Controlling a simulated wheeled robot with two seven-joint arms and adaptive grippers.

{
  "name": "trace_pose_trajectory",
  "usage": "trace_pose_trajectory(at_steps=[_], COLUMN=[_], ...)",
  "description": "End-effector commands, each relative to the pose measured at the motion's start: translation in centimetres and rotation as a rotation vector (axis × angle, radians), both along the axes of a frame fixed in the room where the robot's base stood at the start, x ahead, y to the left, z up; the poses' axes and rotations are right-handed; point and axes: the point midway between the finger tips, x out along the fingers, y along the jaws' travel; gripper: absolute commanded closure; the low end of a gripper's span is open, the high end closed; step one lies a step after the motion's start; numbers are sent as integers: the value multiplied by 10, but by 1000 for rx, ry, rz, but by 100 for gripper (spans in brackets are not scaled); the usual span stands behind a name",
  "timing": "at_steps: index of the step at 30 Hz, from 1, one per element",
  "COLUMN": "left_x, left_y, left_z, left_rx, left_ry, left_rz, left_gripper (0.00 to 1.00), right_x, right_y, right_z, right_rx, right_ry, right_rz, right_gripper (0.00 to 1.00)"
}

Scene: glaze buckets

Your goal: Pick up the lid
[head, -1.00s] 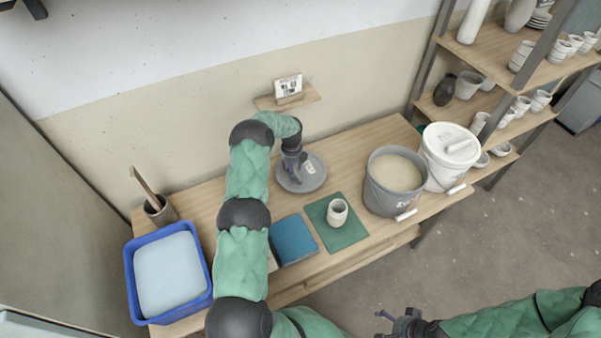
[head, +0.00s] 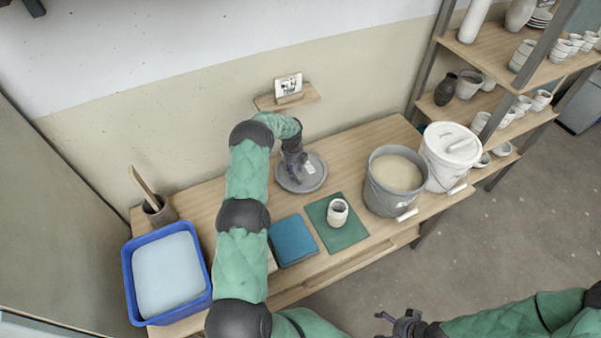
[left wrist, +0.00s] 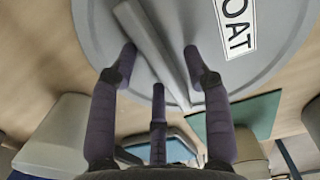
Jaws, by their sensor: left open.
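The grey round lid (head: 317,181) lies flat on the wooden table, with a raised bar handle (left wrist: 150,45) across its middle and a white label, partly readable as "OAT" (left wrist: 236,22). My left gripper (head: 296,172) points down over the lid. In the left wrist view my left gripper (left wrist: 160,65) is open, with its dark fingers spread on either side of the bar handle. I cannot tell whether they touch the lid. My right gripper (head: 393,325) is at the bottom edge of the head view, away from the table and partly cut off.
A grey bucket (head: 379,197) of pale glaze and a white lidded bucket (head: 442,172) stand to the right. A cup (head: 337,213) stands on a green mat (head: 349,236). A small wall shelf (head: 306,99) is behind.

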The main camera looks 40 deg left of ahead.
Motion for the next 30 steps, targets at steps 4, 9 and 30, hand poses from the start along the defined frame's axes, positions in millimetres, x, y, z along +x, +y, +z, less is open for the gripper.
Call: trace_pose_trajectory(at_steps=[4,9,30], left_x=[0,0,1], left_y=[0,0,1], left_z=[0,0,12], left_rx=[0,0,1], left_ry=[0,0,-2], left_rz=[0,0,0], left_gripper=[51,93,100], right_x=[0,0,0], right_y=[0,0,0], right_z=[0,0,13], right_rx=[0,0,0], right_ry=[0,0,0], right_rz=[0,0,0], right_gripper=[5,5,5])
